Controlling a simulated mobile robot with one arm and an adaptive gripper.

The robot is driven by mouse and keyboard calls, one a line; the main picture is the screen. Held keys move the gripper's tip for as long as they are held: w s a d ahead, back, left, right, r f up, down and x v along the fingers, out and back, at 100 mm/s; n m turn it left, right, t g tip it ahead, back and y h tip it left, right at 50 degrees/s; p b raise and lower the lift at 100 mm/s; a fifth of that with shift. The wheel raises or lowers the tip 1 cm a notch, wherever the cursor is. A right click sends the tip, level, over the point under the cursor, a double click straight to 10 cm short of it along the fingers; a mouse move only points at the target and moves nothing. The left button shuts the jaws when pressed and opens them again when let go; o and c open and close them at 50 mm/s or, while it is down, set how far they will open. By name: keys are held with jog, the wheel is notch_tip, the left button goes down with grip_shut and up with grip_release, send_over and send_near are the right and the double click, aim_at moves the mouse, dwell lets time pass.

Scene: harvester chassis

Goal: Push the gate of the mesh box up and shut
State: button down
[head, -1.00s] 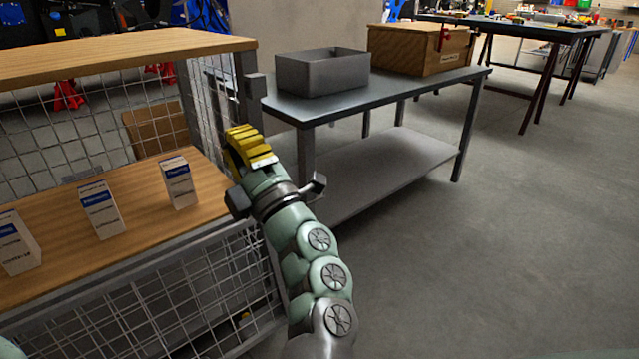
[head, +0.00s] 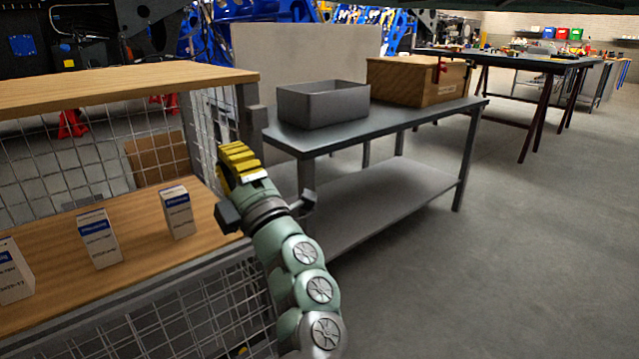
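The mesh box (head: 130,76) stands at the left, with a wooden top, a wooden shelf inside and wire mesh sides. Its front is open above the shelf. A mesh panel (head: 190,315) in a grey frame hangs below the shelf edge at the front; it looks like the gate, lowered. My gripper (head: 238,160), with yellow ridged fingers, is at the right front corner of the box, in front of the side mesh and near the corner post. It appears empty. Its fingers overlap from this angle, so their opening is hidden. I cannot tell whether it touches the box.
Several white and blue cartons (head: 177,213) stand on the wooden shelf (head: 140,225). A grey table (head: 410,118) close behind my gripper carries a grey open bin (head: 323,104) and a wooden crate (head: 415,82). The floor (head: 540,240) at the right is clear.

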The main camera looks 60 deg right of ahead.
dwell(0.9)
jog(key=w+d+f, duration=0.1)
jog(key=w, duration=0.5)
jog(key=w+d+f, duration=0.2)
jog(key=w, duration=0.4)
jog(key=shift+w+d+f, duration=0.15)
jog(key=shift+w+d, duration=0.15)
jog(key=c, duration=1.6)
grip_release()
jog(key=shift+w, duration=0.15)
jog(key=shift+w+f, duration=0.1)
jog(key=shift+f, duration=0.05)
grip_shut()
